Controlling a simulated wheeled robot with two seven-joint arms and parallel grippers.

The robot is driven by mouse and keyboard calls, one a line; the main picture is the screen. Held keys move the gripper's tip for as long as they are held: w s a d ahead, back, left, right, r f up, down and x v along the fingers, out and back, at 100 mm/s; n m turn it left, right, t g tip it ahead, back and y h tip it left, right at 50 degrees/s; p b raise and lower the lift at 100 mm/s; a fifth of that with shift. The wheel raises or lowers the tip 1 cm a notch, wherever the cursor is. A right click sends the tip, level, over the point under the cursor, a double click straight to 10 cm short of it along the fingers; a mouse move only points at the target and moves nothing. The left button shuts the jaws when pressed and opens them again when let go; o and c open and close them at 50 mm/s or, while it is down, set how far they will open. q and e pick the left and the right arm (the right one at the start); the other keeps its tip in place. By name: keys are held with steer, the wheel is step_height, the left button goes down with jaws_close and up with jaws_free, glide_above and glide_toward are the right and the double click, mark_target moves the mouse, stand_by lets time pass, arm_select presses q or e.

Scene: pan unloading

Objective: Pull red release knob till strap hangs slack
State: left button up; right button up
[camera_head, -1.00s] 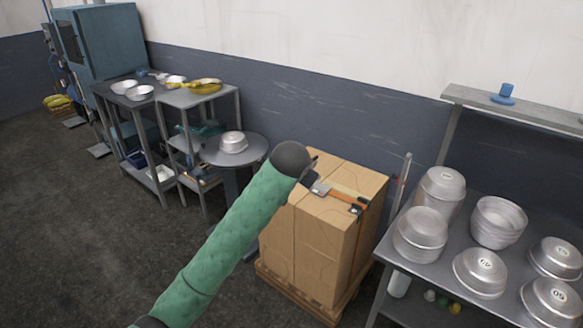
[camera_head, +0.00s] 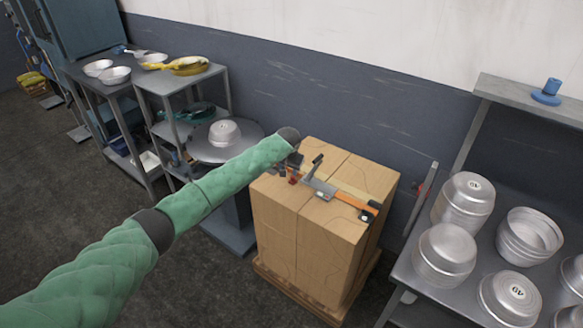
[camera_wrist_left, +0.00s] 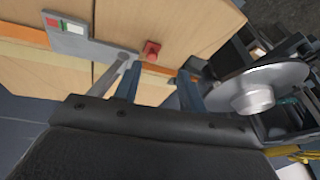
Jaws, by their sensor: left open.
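The stacked cardboard boxes (camera_head: 305,235) stand on a wooden pallet. An orange strap (camera_head: 355,206) lies flat across their top, with a grey buckle and lever (camera_head: 320,186) on it. The small red knob (camera_head: 293,181) is near the left edge of the box top; it also shows in the left wrist view (camera_wrist_left: 151,48). My left gripper (camera_head: 296,163) is over that left edge, close to the knob. In the wrist view its two fingers (camera_wrist_left: 159,72) are apart, with the knob just beyond them and nothing visibly held. My right gripper is out of view.
A round pedestal table (camera_head: 196,152) with an upturned pan (camera_head: 224,132) is left of the boxes. A metal table (camera_head: 405,268) with several pans stands close on the right. Shelving with bowls is farther left. A wall is behind.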

mark_target(293, 177)
arm_select(q)
steer(key=w+f, duration=0.1)
steer(key=f, duration=0.1)
steer(key=w+d+f+n+p, duration=0.1)
steer(key=f, duration=0.1)
steer(key=w+f+n+h+p, duration=0.1)
steer(key=f, duration=0.1)
steer(key=shift+w+d, duration=0.25)
steer(key=shift+w, duration=0.1)
steer(key=shift+x, duration=0.75)
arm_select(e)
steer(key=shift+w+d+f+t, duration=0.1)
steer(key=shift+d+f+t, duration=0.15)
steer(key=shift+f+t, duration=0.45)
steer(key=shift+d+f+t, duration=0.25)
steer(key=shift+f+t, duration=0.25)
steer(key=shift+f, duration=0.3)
arm_select(q)
steer(key=shift+f, duration=0.1)
steer(key=shift+c, duration=0.2)
